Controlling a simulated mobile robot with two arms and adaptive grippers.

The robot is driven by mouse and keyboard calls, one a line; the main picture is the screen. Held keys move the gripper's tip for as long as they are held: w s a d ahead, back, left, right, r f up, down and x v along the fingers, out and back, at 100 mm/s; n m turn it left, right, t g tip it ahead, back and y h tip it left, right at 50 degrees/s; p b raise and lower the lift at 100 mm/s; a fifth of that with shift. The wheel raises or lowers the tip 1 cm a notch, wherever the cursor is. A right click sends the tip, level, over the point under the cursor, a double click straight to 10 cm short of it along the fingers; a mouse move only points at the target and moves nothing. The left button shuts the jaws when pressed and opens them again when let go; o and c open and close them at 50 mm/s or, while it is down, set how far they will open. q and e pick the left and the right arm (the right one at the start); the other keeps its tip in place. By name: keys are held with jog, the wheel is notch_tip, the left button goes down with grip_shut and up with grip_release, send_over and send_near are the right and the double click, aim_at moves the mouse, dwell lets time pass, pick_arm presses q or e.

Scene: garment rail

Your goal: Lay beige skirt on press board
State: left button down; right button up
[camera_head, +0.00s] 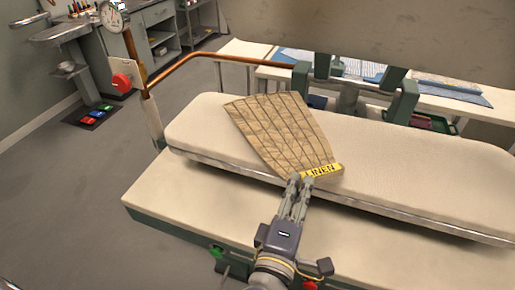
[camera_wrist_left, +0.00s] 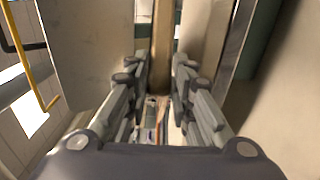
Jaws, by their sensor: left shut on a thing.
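The beige pleated skirt (camera_head: 280,130) is fanned out over the padded cream press board (camera_head: 400,160), its wide hem toward the back left. Its narrow end carries a yellow LINEN label (camera_head: 322,170) near the board's front edge. My left gripper (camera_head: 300,180) is shut on the skirt at this narrow end, beside the label. I cannot tell whether the whole skirt touches the board. In the left wrist view a tan strip, likely the skirt (camera_wrist_left: 163,45), runs between the fingers (camera_wrist_left: 158,85). My right gripper is not in view.
A copper pipe (camera_head: 215,58) with a gauge and red knob stands at the back left. A green-ended press arm (camera_head: 350,90) and large pale upper part (camera_head: 400,35) are behind and above the board. A lower cream table (camera_head: 170,195) is in front. The board's right side is bare.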

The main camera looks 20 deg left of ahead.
aim_at(261, 153)
pick_arm(q)
jog(key=w+a, duration=0.2)
jog(key=a, duration=0.1)
jog(key=w+a, duration=0.2)
jog(key=a, duration=0.2)
jog(key=w+a+f, duration=0.1)
jog(key=w+a, duration=0.1)
jog(key=a, duration=0.2)
jog(key=shift+w, duration=0.35)
notch_tip(261, 153, down, 4)
jog(key=shift+r, duration=0.1)
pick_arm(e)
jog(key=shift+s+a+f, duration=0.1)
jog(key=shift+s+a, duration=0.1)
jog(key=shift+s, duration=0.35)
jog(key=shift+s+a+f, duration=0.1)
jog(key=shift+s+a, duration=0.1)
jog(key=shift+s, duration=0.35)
pick_arm(q)
jog(key=c, duration=1.4)
grip_release()
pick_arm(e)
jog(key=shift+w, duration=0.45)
